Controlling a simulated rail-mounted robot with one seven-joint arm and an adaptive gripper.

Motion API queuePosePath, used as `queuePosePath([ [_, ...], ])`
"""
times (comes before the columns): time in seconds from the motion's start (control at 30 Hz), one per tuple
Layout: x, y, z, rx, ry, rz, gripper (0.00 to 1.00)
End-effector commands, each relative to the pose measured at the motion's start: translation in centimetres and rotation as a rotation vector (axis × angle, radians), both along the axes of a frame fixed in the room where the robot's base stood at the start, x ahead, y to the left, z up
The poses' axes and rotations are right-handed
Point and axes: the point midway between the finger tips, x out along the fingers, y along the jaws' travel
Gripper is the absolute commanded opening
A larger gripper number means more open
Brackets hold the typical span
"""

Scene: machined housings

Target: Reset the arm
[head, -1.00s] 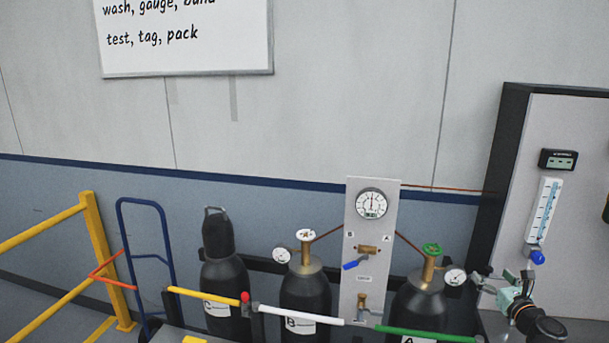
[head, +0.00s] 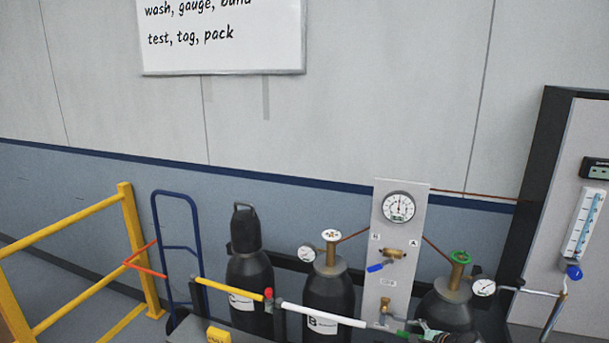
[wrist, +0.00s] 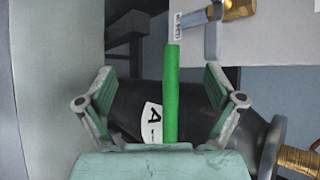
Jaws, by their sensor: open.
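My gripper (head: 412,334) is at the bottom edge of the head view, in front of cylinder A (head: 447,308), and is partly cut off. In the wrist view its two fingers (wrist: 158,75) are spread wide and hold nothing. A green bar (wrist: 172,95) shows upright between them in the picture. I cannot tell how far beyond the fingertips it lies. Behind the bar is the black cylinder with a white label marked A (wrist: 153,120).
Cylinder B (head: 328,294) and a capped black cylinder (head: 250,285) stand to the left, behind a white bar (head: 322,315) and a yellow bar (head: 230,289). A gauge panel (head: 385,230) stands behind. A blue hand truck (head: 155,220) and yellow railing (head: 130,240) are further left.

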Motion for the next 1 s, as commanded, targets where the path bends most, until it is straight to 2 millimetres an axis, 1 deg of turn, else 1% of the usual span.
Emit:
queuePosePath([
  [0.03,-1.0,2.8,-1.8,-0.089,0.029,0.112,0.93],
  [0.1,-2.4,5.7,-4.2,-0.217,0.065,0.273,0.93],
  [0.17,-3.9,8.0,-6.1,-0.326,0.093,0.421,0.93],
  [0.2,-4.9,9.4,-7.4,-0.399,0.111,0.524,0.93],
  [0.3,-7.5,11.9,-9.9,-0.555,0.148,0.760,0.93],
  [0.4,-9.5,13.3,-11.5,-0.669,0.173,0.944,0.93],
  [0.5,-11.0,14.2,-12.6,-0.754,0.193,1.092,0.93],
  [0.8,-14.6,15.7,-14.5,-0.938,0.239,1.451,0.93],
  [0.87,-15.2,15.8,-14.8,-0.969,0.248,1.516,0.93],
  [1.0,-16.7,15.6,-17.3,-0.943,0.277,1.540,0.93],
])
